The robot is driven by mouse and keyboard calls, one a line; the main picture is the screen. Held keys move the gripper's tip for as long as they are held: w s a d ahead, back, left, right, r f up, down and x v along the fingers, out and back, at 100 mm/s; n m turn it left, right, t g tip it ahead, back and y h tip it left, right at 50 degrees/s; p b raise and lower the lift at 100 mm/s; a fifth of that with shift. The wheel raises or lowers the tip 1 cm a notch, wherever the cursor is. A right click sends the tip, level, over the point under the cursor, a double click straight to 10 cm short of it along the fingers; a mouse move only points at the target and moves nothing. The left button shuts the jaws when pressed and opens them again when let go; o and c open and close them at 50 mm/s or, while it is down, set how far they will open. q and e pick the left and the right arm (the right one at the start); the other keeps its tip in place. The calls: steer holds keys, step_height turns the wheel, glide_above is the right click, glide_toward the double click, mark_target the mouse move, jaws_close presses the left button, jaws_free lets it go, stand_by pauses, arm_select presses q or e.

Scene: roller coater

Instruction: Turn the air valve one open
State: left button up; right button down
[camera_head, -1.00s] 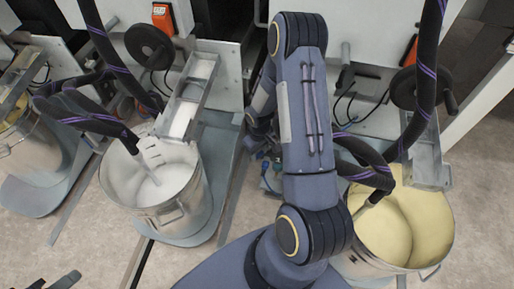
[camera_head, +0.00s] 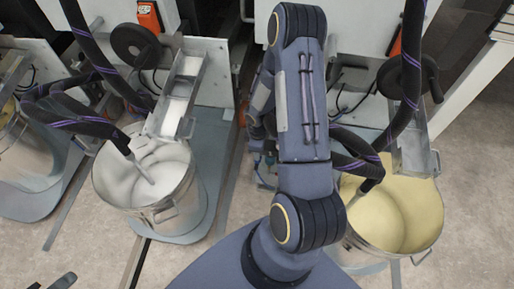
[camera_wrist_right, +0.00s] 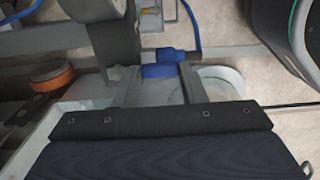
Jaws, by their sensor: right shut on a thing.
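The air valve shows in the right wrist view as a blue handle (camera_wrist_right: 163,62) on a grey pipe fitting. My right gripper (camera_wrist_right: 160,88) has one finger on each side of the blue handle and is shut on it. In the head view my right arm hides most of this spot, and the gripper (camera_head: 262,158) shows only partly at the arm's left side, low by the machine. Two dark fingertips of my left gripper (camera_head: 52,281) show at the bottom left edge, apart and empty, far from the valve.
A steel pot of white paint (camera_head: 115,195) stands left of my arm, and a pot of yellow paint (camera_head: 432,232) stands right. Black and purple hoses (camera_head: 88,45) hang into them. Handwheels (camera_head: 135,45) sit on the machine fronts. Bare floor (camera_head: 215,240) lies between the pots.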

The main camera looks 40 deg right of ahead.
stand_by(0.4)
steer(key=c, duration=0.9)
jaws_free()
steer(key=shift+r, duration=0.15)
step_height(320, 180, up, 6)
steer(key=p, duration=0.2)
steer(key=shift+r+p, duration=0.2)
steer(key=shift+p, duration=0.1)
steer(key=shift+r, duration=0.6)
